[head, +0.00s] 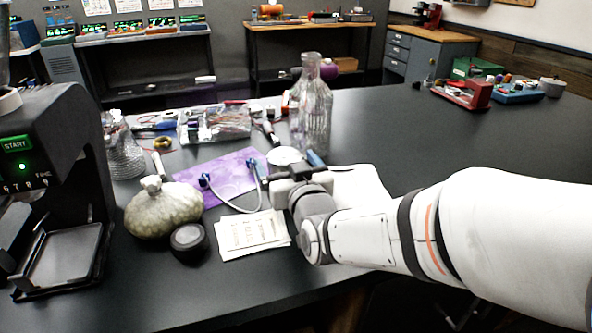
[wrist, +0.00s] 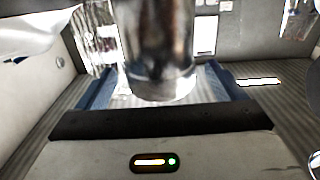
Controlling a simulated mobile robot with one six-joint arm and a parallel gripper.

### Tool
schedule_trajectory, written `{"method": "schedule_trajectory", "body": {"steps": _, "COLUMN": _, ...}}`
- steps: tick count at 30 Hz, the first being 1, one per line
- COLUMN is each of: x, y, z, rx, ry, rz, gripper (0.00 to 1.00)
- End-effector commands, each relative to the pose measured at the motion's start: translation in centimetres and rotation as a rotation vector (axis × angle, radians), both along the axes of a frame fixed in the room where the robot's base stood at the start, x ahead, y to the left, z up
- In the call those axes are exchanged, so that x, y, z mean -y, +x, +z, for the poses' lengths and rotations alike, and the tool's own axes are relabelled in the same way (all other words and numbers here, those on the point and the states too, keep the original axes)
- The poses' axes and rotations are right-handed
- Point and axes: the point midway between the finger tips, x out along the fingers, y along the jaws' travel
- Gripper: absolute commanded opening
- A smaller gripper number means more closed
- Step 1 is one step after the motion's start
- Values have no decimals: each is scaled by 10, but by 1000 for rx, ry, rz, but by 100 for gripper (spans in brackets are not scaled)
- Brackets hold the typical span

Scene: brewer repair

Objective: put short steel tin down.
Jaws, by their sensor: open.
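The short steel tin (wrist: 158,45) is a shiny metal cylinder at the top centre of the wrist view. Its rounded lower edge is visible and its top is cut off. My gripper (wrist: 163,88) is open, with one blue finger on either side of the tin. In the head view my gripper (head: 287,165) is low over the far middle of the black table. A pale round surface (head: 286,155) shows between its fingers there; I cannot tell whether it is the tin's top. Whether the tin's base touches the table is hidden.
A tall glass bottle (head: 311,105) stands just behind my gripper. A purple mat (head: 225,170), paper cards (head: 250,235), a cloth bag (head: 163,210) and a dark round puck (head: 189,240) lie to the left. The brewer (head: 60,170) stands far left.

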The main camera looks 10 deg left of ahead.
Motion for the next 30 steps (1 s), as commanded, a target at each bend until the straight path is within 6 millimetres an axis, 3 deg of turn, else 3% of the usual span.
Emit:
{"method": "schedule_trajectory", "body": {"steps": 6, "x": -16, "y": 28, "z": 0, "rx": -2, "ry": -1, "rz": -2, "gripper": 90}}
{"method": "schedule_trajectory", "body": {"steps": 16, "x": -19, "y": 33, "z": 0, "rx": -1, "ry": 0, "rz": -2, "gripper": 90}}
{"method": "schedule_trajectory", "body": {"steps": 30, "x": -19, "y": 33, "z": 0, "rx": -1, "ry": 0, "rz": -2, "gripper": 51}}
